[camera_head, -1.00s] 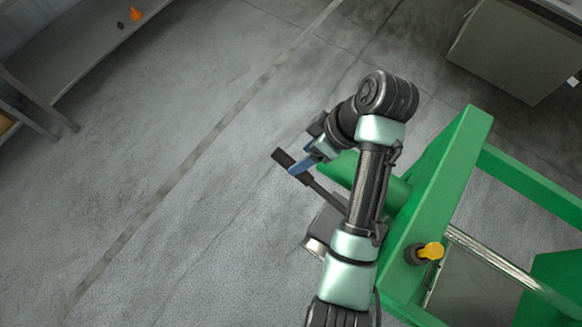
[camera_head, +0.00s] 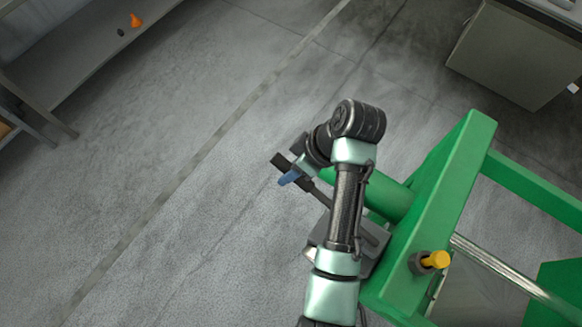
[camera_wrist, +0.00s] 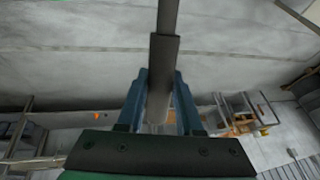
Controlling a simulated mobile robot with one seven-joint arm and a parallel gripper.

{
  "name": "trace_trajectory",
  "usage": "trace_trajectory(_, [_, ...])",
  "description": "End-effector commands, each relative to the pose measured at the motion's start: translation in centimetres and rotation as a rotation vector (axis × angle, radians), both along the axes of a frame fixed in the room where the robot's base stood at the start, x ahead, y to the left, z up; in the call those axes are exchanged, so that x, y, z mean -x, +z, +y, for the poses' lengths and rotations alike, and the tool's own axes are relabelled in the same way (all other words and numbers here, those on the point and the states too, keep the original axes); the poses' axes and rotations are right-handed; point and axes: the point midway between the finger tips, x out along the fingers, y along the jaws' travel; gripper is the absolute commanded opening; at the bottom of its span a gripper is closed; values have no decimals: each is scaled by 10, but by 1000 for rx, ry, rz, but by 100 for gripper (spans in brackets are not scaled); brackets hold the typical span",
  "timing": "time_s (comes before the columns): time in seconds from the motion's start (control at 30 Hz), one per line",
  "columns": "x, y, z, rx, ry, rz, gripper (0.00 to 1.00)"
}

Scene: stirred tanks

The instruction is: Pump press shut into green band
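The press has a green frame (camera_head: 447,215) at the right of the head view. Its pump lever (camera_head: 320,195) is a dark bar with a thicker black grip, slanting up and left from a grey block. My gripper (camera_head: 291,177) has blue fingers at the lever's outer end. In the wrist view, the fingers of my gripper (camera_wrist: 161,82) stand on both sides of the lever grip (camera_wrist: 164,60) and appear to touch it. My forearm covers part of the lever and pump block. No gauge or green band can be made out.
A yellow knob (camera_head: 436,260) sticks out of the green frame near my arm. A steel rod (camera_head: 505,272) runs across the frame. A cabinet (camera_head: 515,55) stands at the upper right, and a shelf (camera_head: 75,55) at the upper left. The floor to the left is clear.

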Motion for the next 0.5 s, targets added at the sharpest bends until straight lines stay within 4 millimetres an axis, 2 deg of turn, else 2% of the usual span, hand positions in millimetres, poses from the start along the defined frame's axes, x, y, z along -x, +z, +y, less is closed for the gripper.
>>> trace_trajectory(0.03, [0,0,0,-1,0,1,21])
trace_trajectory(0.13, [0,0,0,-1,0,1,3])
trace_trajectory(0.17, [0,0,0,-1,0,1,0])
trace_trajectory(0.5, [0,1,0,-1,0,1,0])
